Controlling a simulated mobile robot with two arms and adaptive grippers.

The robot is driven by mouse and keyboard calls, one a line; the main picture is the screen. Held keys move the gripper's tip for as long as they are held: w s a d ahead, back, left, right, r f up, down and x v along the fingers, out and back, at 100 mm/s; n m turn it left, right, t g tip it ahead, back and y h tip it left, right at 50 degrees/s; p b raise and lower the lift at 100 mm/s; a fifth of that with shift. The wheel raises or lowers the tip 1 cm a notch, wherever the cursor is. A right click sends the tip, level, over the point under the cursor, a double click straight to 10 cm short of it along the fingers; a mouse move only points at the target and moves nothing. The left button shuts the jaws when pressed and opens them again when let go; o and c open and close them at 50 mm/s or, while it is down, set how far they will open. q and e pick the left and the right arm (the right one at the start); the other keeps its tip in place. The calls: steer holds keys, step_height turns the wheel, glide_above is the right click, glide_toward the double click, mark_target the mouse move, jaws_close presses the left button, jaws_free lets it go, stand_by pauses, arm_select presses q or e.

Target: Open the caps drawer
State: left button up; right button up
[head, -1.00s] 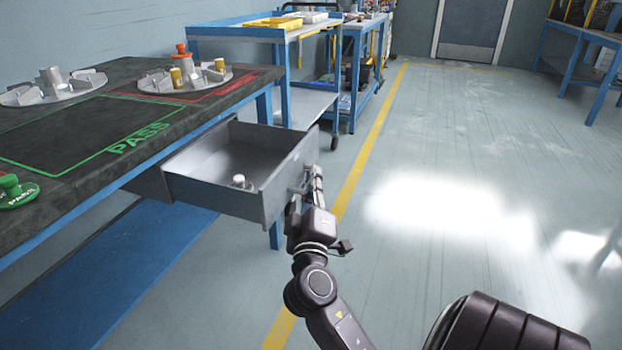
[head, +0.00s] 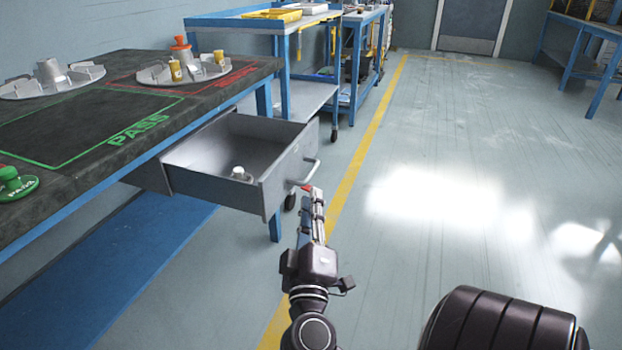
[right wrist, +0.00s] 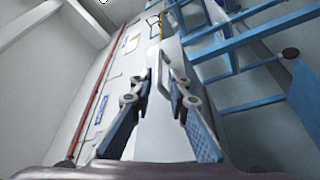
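The grey metal drawer (head: 222,193) under the bench is pulled out, its inside showing. A small white and metal piece (head: 239,174) lies in it near the front. The drawer's bar handle (head: 306,172) is on its front face and also shows in the right wrist view (right wrist: 179,75). My left gripper is not in view. No drawer label is readable.
The dark bench top (head: 75,128) carries metal fixtures (head: 183,72), a green knob (head: 12,184) and PASS markings. A blue cart (head: 285,28) with a yellow tray stands beyond the drawer. The floor (head: 440,150) to the right is clear.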

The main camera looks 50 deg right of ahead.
steer(key=shift+v, duration=1.4)
steer(key=shift+a, duration=0.1)
